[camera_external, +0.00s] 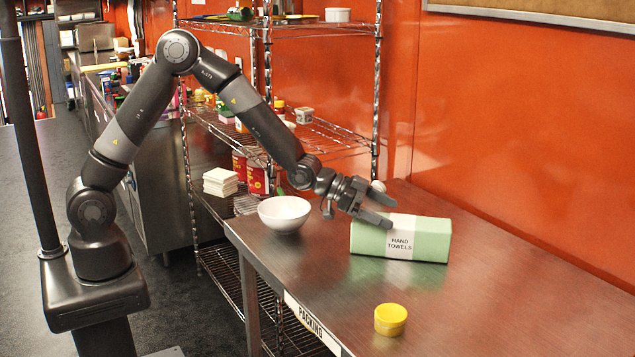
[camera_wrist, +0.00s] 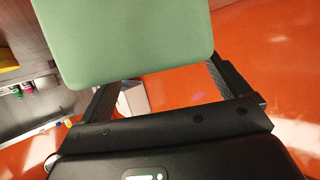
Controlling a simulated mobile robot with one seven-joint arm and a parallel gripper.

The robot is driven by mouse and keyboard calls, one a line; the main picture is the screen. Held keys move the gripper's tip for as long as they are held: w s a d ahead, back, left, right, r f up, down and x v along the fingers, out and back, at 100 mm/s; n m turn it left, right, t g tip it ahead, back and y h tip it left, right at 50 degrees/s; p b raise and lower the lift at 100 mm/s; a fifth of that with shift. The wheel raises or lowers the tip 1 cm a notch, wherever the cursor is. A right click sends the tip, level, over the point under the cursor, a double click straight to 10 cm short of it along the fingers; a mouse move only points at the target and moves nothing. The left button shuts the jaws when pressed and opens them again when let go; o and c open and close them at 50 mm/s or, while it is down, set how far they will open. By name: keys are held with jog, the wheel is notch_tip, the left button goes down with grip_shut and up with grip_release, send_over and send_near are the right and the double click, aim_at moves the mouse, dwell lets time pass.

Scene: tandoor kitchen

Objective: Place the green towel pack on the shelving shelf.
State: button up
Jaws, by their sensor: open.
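The green towel pack (camera_external: 432,240), a long box with a white "HAND TOWELS" band, appears to rest on the metal table (camera_external: 480,310). My gripper (camera_external: 384,208) is over the left part of the pack, its fingers tilted down. In the wrist view, the pack's plain green face (camera_wrist: 130,40) fills the top middle, and my open fingers (camera_wrist: 165,85) show on either side of its near edge. I cannot tell whether they touch it. The wire shelving (camera_external: 345,146) stands behind the table's far end, with several tiers.
A white bowl (camera_external: 284,214) stands left of the pack, and a yellow-lidded tub (camera_external: 390,319) stands in front. The shelving's middle tier holds small jars and a tub (camera_external: 304,115); a lower tier holds red cans (camera_external: 257,176) and white stacked items (camera_external: 220,181). An orange wall (camera_external: 520,120) borders the table.

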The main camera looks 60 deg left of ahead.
aim_at(400, 220)
jog(key=shift+f+x, duration=0.25)
jog(key=shift+x, duration=1.6)
jog(key=shift+s+a, duration=0.1)
jog(key=shift+c, duration=0.4)
jog(key=c, duration=1.3)
jog(key=shift+r, duration=0.55)
notch_tip(400, 220, up, 3)
jog(key=shift+f, duration=0.1)
jog(key=s+d+r, duration=0.6)
jog(key=s+r, duration=0.1)
jog(key=s, duration=0.3)
